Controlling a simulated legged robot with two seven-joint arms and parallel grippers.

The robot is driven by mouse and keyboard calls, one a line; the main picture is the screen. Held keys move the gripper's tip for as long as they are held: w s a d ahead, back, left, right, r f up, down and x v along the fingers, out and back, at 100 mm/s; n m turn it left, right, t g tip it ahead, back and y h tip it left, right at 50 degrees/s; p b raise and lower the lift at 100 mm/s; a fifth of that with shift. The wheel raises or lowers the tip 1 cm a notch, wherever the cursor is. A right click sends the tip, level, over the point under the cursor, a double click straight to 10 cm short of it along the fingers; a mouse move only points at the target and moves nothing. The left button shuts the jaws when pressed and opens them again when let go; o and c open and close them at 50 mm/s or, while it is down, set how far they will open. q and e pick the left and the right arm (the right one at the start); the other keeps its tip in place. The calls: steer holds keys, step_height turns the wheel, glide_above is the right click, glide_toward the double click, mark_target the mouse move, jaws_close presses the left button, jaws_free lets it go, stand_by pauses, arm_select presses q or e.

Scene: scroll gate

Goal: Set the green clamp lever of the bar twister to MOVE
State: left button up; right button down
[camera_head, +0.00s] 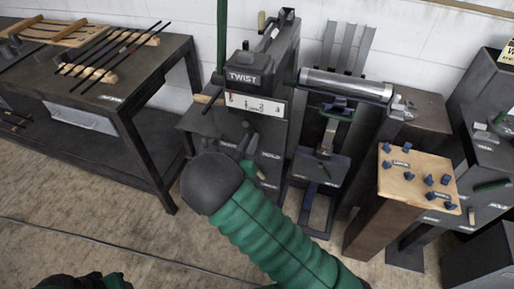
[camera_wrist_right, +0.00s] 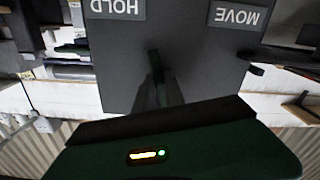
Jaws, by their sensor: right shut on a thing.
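The bar twister (camera_head: 257,103) is a dark machine marked TWIST in the middle of the head view. Its dark panel (camera_wrist_right: 205,75) fills the upper middle of the right wrist view, with the upside-down labels HOLD (camera_wrist_right: 118,8) at left and MOVE (camera_wrist_right: 237,16) at right. My right gripper (camera_wrist_right: 158,82) is shut on the narrow dark green clamp lever (camera_wrist_right: 158,70), between the two labels and a little nearer HOLD in the picture. In the head view my right wrist hides most of the gripper and lever. My left gripper does not show.
A dark bench (camera_head: 135,98) with several bars on wooden rests stands at left. A metal roller (camera_head: 345,86) on a stand is right of the twister. A wooden-topped pedestal (camera_head: 408,196) with several blue knobs stands farther right. The floor in front is open.

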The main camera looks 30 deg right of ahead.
mark_target(238, 128)
steer(key=m+b, duration=0.1)
steer(key=m, duration=0.1)
steer(key=w+a+m, duration=0.1)
steer(key=w+a+f+m+b, duration=0.1)
steer(key=m, duration=0.1)
steer(key=shift+w+a+m+b, duration=0.1)
steer(key=shift+w+m+b, duration=0.05)
steer(key=shift+m+b, duration=0.15)
steer(key=shift+w+a+r+m+b, duration=0.2)
steer(key=shift+w+m+b, duration=0.1)
steer(key=shift+m, duration=0.3)
steer(key=shift+w+a+r+m+b, duration=0.1)
steer(key=shift+w+a+m+b, duration=0.15)
steer(key=shift+m, duration=0.35)
steer(key=shift+w+a+r+m+b, duration=0.2)
steer(key=shift+m+b, duration=0.1)
steer(key=shift+m, duration=0.25)
steer(key=shift+w+a+r+m+b, duration=0.15)
steer(key=shift+m+b, duration=0.1)
steer(key=shift+m, duration=0.3)
steer(key=c, duration=1.4)
jaws_free()
steer(key=shift+w+r, duration=0.1)
steer(key=shift+r, duration=0.1)
